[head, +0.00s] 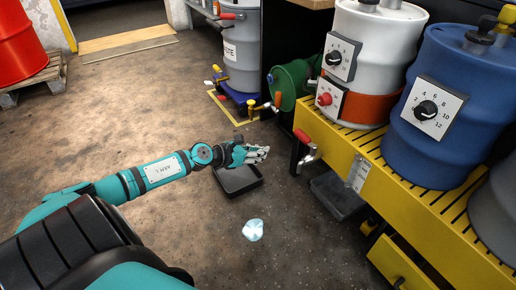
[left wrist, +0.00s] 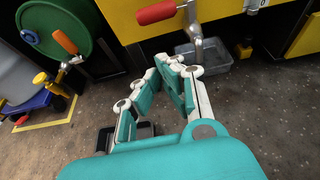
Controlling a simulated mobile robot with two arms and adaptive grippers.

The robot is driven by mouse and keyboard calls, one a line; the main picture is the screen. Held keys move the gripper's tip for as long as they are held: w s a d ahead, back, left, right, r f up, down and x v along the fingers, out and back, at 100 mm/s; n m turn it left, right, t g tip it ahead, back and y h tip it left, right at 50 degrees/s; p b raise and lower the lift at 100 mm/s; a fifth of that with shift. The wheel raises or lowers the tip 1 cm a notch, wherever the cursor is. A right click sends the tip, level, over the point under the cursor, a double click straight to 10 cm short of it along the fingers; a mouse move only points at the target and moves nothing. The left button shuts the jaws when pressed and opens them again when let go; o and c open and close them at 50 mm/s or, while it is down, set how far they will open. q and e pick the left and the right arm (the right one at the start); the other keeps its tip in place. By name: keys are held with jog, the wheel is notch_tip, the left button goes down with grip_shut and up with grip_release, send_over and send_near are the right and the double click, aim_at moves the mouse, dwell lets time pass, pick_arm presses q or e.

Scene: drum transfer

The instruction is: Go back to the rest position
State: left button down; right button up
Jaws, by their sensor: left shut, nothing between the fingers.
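My left arm (head: 160,172) reaches in from the left in the head view. Its gripper (head: 262,153) is shut and empty, above the back of a dark tray (head: 240,182) on the floor. In the left wrist view the fingers (left wrist: 160,75) point toward the yellow stand and a red-handled tap (left wrist: 160,12). My right gripper is not in view.
A yellow slatted stand (head: 420,215) bears a white drum (head: 375,50) and a blue drum (head: 450,100) at the right. A red-handled tap (head: 305,145) juts from it above a grey bin (head: 338,195). Open floor spreads left.

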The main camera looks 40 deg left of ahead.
pick_arm(q)
jog(key=shift+s+a+r, duration=0.15)
jog(key=shift+s, duration=0.2)
